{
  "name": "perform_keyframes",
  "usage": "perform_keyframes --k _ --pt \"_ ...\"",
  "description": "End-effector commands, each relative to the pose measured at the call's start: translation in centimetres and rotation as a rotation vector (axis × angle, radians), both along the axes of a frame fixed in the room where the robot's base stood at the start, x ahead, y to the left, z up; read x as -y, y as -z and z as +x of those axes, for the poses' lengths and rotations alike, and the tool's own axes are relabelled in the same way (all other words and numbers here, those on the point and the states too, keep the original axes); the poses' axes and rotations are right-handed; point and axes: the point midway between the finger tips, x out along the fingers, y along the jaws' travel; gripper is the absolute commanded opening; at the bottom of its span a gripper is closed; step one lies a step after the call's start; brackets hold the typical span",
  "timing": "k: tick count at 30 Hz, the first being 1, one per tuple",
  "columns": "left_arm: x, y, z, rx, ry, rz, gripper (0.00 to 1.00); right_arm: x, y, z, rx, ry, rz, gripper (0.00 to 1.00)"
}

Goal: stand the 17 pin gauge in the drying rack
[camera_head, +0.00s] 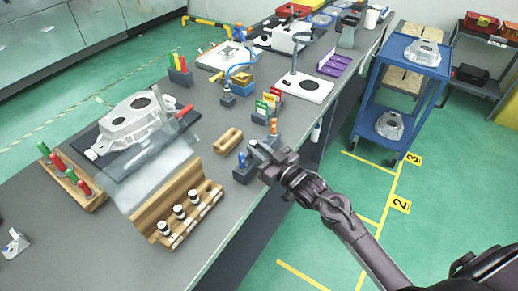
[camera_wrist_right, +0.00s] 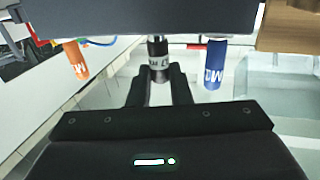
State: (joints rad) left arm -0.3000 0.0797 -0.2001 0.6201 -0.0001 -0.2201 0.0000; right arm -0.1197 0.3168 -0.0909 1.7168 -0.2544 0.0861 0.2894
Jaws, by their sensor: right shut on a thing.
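My right gripper (camera_head: 264,157) is at the grey block (camera_head: 243,173) near the bench's right edge. In the right wrist view, the gripper (camera_wrist_right: 160,78) is shut on a black-handled gauge (camera_wrist_right: 158,47) with a pale label. Its number is not clearly legible. The gauge's far end is hidden at the dark block (camera_wrist_right: 130,22), and I cannot tell how deep it sits. A blue handle (camera_wrist_right: 215,64) and an orange handle (camera_wrist_right: 76,60) stand on either side, apart from the fingers. No stand is clearly identifiable as the drying rack. My left gripper is out of view.
A wooden stand (camera_head: 149,211) with three black-and-white pieces lies to the left, with a small wooden block (camera_head: 228,140) nearby. Coloured tags (camera_head: 268,101) stand just behind my gripper. A casting (camera_head: 133,122) and a wooden tool holder (camera_head: 83,191) are farther left.

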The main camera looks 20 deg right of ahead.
Motion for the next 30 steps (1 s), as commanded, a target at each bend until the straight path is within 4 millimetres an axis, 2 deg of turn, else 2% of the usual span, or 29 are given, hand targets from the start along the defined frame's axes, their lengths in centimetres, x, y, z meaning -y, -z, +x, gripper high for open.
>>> perform_keyframes --k 22,23,28,30 --pt "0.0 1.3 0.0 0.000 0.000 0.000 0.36 0.0 1.9 0.0 0.001 0.000 0.000 0.00" --pt "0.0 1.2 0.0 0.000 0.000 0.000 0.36 0.0 1.8 0.0 0.002 0.000 0.001 0.22" --pt "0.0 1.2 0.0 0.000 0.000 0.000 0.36 0.0 1.8 0.0 0.001 0.000 0.000 0.43" --pt "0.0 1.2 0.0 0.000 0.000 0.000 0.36 0.0 1.8 0.0 0.001 0.000 0.000 0.43"
